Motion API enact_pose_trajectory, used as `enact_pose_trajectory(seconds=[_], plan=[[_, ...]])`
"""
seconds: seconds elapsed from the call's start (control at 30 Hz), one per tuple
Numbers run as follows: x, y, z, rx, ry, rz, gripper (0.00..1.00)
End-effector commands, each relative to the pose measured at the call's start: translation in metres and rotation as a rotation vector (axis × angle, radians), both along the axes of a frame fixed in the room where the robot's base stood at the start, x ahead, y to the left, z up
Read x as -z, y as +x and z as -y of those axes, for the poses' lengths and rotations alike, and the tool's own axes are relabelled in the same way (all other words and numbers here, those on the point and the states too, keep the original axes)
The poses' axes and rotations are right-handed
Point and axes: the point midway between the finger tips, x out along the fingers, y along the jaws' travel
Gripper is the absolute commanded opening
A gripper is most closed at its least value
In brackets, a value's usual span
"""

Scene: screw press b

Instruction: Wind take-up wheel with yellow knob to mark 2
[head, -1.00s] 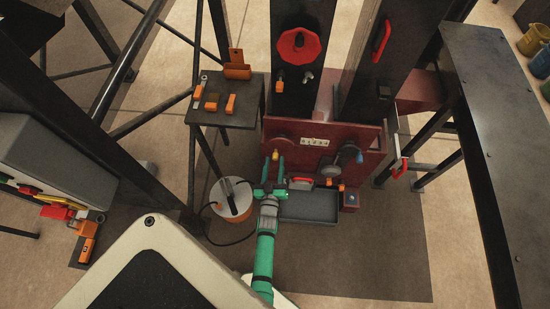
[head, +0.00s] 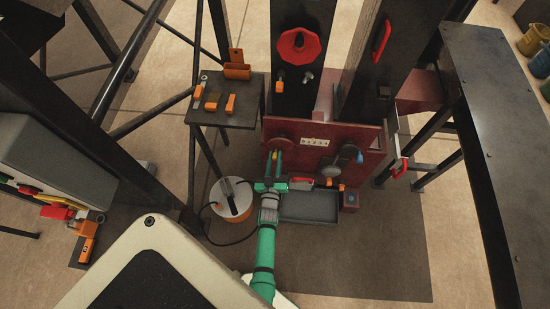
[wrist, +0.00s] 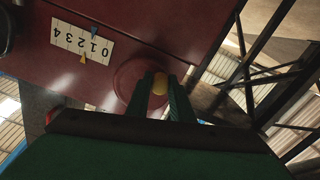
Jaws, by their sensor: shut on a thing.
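The take-up wheel (head: 281,143) is a dark red disc on the left of the red press front. It also shows in the wrist view (wrist: 127,78). Its yellow knob (wrist: 159,84) sits between the two green fingers of my gripper (wrist: 166,82), which is shut on it. In the head view my gripper (head: 274,158) reaches up to the lower side of the wheel, and the knob is mostly hidden by the fingers. A white scale (head: 314,143) marked 0 to 4 is right of the wheel. In the wrist view a small yellow pointer (wrist: 83,58) lies at the scale's edge, near 1.
A grey wheel with a blue knob (head: 358,156) is right of the scale. A grey tray (head: 309,207) lies below the press front. A white-orange drum (head: 232,200) stands left of my gripper. A dark side table (head: 249,111) with orange items stands at left.

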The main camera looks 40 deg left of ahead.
Motion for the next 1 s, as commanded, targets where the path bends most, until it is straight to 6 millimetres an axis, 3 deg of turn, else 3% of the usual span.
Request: enact_pose_trajectory(seconds=[0.37,1.0], plan=[[-0.004,-0.003,-0.005,0.000,0.145,-0.088,0.00],[-0.024,-0.009,-0.014,0.001,0.655,-0.399,0.00]])
